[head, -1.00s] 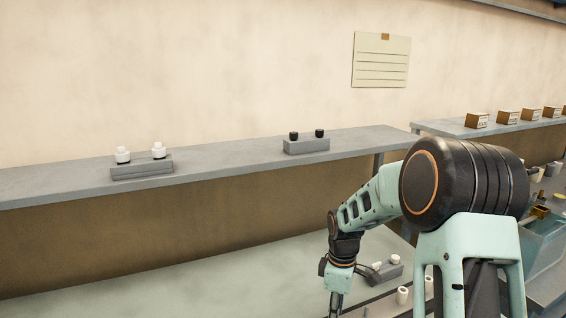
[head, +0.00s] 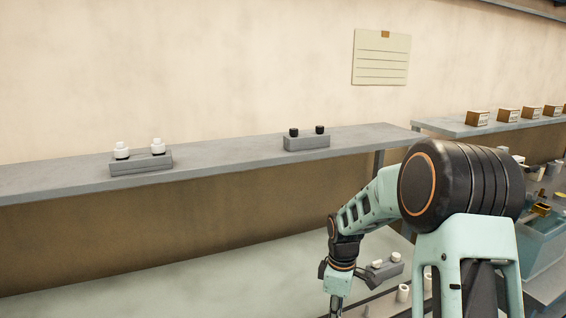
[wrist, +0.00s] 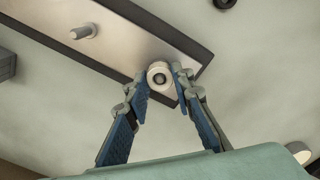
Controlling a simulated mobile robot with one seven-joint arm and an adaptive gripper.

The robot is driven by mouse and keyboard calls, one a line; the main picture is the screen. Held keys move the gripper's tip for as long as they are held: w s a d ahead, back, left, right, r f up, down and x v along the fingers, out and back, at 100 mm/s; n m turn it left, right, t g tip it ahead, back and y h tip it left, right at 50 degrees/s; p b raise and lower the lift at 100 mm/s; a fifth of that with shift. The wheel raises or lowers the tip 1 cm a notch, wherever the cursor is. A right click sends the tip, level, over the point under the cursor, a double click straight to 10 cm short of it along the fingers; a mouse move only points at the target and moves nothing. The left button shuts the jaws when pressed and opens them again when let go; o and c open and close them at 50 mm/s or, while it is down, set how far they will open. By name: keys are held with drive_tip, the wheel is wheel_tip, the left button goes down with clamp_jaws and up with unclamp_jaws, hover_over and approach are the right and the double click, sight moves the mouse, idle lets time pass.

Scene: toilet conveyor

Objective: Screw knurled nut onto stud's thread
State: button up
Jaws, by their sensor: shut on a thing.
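A white knurled nut (wrist: 153,69) sits between my fingertips in the wrist view, near the edge of a pale plate with a dark border (wrist: 125,47). My gripper (wrist: 163,80) is shut on the nut, with one blue-padded finger on each side. A grey stud end (wrist: 160,79) shows inside the nut's hole, so the nut is around the stud. How far it is threaded cannot be told. A second stud (wrist: 84,31) stands bare on the plate to the left. In the head view my gripper is low in the picture, and its fingertips and the nut are hidden.
A grey block with white nuts (head: 383,270) lies beside my wrist, and white cylinders (head: 403,293) stand nearby. The shelf (head: 230,158) holds a block with white parts (head: 140,166) and one with black parts (head: 306,143). A round part (wrist: 224,3) lies beyond the plate.

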drive_tip(key=shift+f+m+b, duration=0.1)
drive_tip(key=shift+m+b, duration=0.25)
drive_tip(key=shift+m, duration=0.65)
drive_tip(key=o, duration=0.8)
drive_tip(key=shift+c, duration=0.2)
drive_tip(key=shift+r, duration=0.25)
drive_tip(key=shift+r+p, duration=1.3)
drive_tip(key=shift+r, duration=0.1)
drive_tip(key=shift+o, duration=0.2)
drive_tip(key=o, duration=0.5)
